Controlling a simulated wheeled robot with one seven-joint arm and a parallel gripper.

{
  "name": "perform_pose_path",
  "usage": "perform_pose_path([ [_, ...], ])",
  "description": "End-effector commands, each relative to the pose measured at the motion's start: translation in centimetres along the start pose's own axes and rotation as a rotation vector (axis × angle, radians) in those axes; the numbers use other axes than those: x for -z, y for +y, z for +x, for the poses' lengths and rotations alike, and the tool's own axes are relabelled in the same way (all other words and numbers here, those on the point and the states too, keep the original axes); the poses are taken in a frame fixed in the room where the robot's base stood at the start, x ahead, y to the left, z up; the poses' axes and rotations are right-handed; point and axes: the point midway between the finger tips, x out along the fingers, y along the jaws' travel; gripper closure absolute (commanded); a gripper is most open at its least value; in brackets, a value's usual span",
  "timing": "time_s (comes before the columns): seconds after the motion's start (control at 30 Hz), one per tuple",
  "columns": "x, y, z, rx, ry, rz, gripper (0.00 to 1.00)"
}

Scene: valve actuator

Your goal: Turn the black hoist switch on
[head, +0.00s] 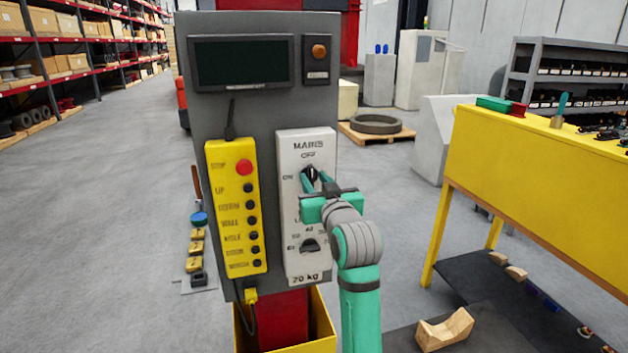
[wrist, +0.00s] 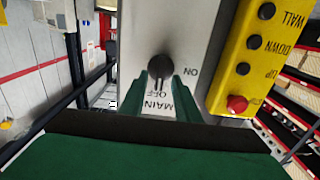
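The black rotary switch (head: 312,173) is on the upper part of a white panel (head: 291,218) marked MAINS, with OFF above the knob and ON to its left. In the wrist view, which is upside down, the black switch (wrist: 160,68) has its narrow grip pointing towards OFF. My gripper (head: 309,178) is at this switch. In the wrist view, my gripper's two green fingers (wrist: 160,84) stand open on either side of the narrow grip, with a visible gap; contact is not clear. The fingers partly hide the switch in the head view.
A second black knob (head: 309,246) sits lower on the white panel. A yellow button box (head: 234,215) with a red stop button (head: 244,167) is close on the left. A dark display (head: 243,63) is above. A yellow table (head: 540,170) stands to the right.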

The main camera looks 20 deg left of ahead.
Motion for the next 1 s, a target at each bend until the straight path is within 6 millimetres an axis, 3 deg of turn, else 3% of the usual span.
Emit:
perform_pose_path([
  [0.43,-0.05,-0.17,1.10,0.002,0.000,0.000,0.70],
  [0.57,-0.05,-0.20,1.10,0.002,0.000,0.000,1.00],
  [1.0,-0.06,-0.16,1.04,0.002,-0.001,-0.055,1.00],
])
